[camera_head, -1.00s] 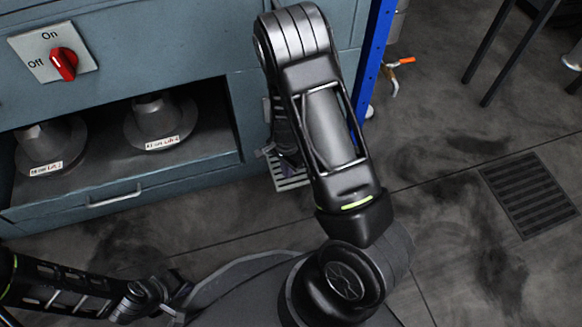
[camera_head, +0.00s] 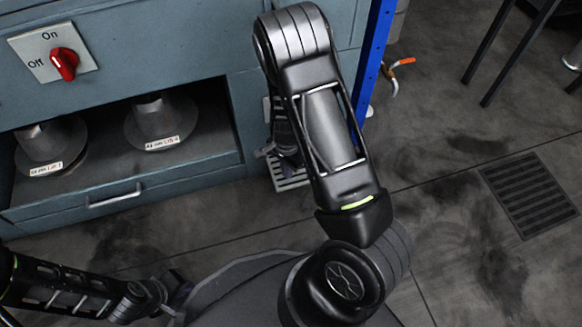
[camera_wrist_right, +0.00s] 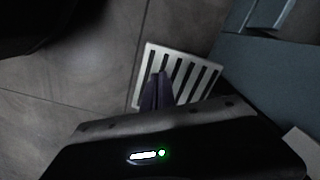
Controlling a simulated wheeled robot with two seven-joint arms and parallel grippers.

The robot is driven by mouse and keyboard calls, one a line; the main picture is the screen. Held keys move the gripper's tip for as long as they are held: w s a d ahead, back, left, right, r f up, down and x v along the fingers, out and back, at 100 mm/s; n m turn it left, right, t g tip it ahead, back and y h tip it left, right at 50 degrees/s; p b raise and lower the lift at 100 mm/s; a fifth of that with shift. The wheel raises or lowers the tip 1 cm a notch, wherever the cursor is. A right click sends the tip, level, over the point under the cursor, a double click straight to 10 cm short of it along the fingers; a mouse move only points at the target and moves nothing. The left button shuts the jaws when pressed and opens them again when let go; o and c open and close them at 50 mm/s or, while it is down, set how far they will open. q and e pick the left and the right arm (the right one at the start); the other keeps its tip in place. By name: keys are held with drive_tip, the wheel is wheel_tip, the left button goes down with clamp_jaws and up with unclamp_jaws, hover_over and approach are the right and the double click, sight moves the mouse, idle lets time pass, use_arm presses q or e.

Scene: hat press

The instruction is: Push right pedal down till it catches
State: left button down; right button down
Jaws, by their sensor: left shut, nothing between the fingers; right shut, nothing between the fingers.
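The right pedal, a pale slatted metal plate, shows in the head view (camera_head: 291,184) low at the front of the blue-grey machine, partly hidden by my right arm. It also shows in the right wrist view (camera_wrist_right: 183,72). My right gripper (camera_wrist_right: 157,90) is shut and empty, with its dark fingertips over the pedal's slats. I cannot tell whether they touch it. In the head view my right gripper is mostly hidden behind the arm. My left gripper (camera_head: 178,288) is shut and empty at the lower left, well away from the pedal.
The blue-grey machine (camera_head: 190,45) carries a red On/Off switch (camera_head: 65,64) and an open shelf with two metal hat forms. A blue post (camera_head: 374,55) stands right of my right arm. A floor grate (camera_head: 530,194) lies at the right. The floor around the pedal is clear.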

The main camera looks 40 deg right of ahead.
use_arm(q)
drive_tip(key=shift+f, duration=0.1)
use_arm(e)
drive_tip(key=shift+f, duration=0.1)
idle(0.3)
